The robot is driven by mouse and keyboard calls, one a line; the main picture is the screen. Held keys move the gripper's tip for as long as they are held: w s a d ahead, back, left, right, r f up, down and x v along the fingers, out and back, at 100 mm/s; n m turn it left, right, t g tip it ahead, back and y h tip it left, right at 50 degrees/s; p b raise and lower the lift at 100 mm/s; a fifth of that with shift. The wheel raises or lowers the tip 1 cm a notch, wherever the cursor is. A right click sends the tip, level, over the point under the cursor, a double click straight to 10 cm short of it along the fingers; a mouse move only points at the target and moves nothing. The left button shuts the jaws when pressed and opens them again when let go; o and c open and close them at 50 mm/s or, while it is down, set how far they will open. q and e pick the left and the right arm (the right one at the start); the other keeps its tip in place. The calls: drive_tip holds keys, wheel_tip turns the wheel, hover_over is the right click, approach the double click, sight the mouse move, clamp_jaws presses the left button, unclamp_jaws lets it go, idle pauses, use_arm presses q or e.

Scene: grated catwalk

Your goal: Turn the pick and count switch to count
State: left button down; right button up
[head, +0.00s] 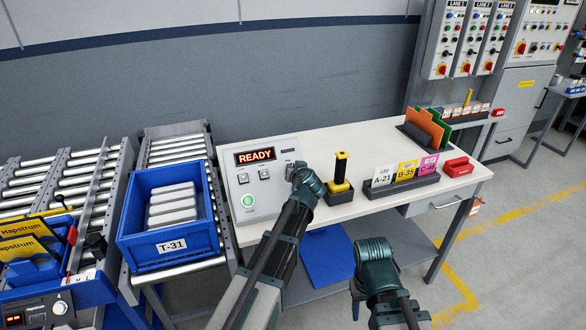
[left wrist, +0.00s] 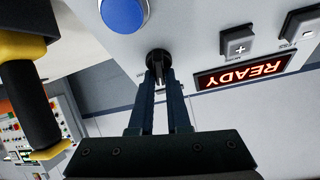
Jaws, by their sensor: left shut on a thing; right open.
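The control panel (head: 259,177) stands at the left end of the bench, with a red-lit display (head: 256,155) reading READY. In the left wrist view, the black switch knob (left wrist: 158,60) sits between a blue button (left wrist: 123,14) and the display (left wrist: 243,73), which appears upside down. My left gripper (left wrist: 160,78) is shut on the knob. Its fingers hide much of the lettering around it, so I cannot read the setting. In the head view my left gripper (head: 298,172) covers the knob. My right gripper (head: 356,298) is open, low in front of the bench, partly hidden by its wrist.
A yellow-and-black tool (head: 340,170) stands in a dark holder just right of the panel. Labelled card holders (head: 405,174) and a red box (head: 458,167) are further right. A blue T-31 tote (head: 170,249) is on rollers at left. The bench's middle back is clear.

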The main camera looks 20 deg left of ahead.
use_arm(q)
drive_tip(key=m+h+p, duration=0.1)
drive_tip(key=m+h, duration=0.1)
drive_tip(key=m, duration=0.3)
drive_tip(key=shift+r, duration=0.1)
drive_tip(key=m+h+p, duration=0.1)
drive_tip(key=m, duration=0.3)
drive_tip(key=shift+m+h, duration=0.4)
drive_tip(key=shift+p, duration=0.35)
drive_tip(key=shift+m, duration=0.3)
drive_tip(key=c, duration=0.9)
unclamp_jaws()
drive_tip(key=shift+s, duration=0.1)
drive_tip(key=p+v, duration=0.7)
drive_tip(key=v, duration=0.6)
drive_tip(key=shift+s+r, duration=0.15)
drive_tip(key=shift+r, duration=0.05)
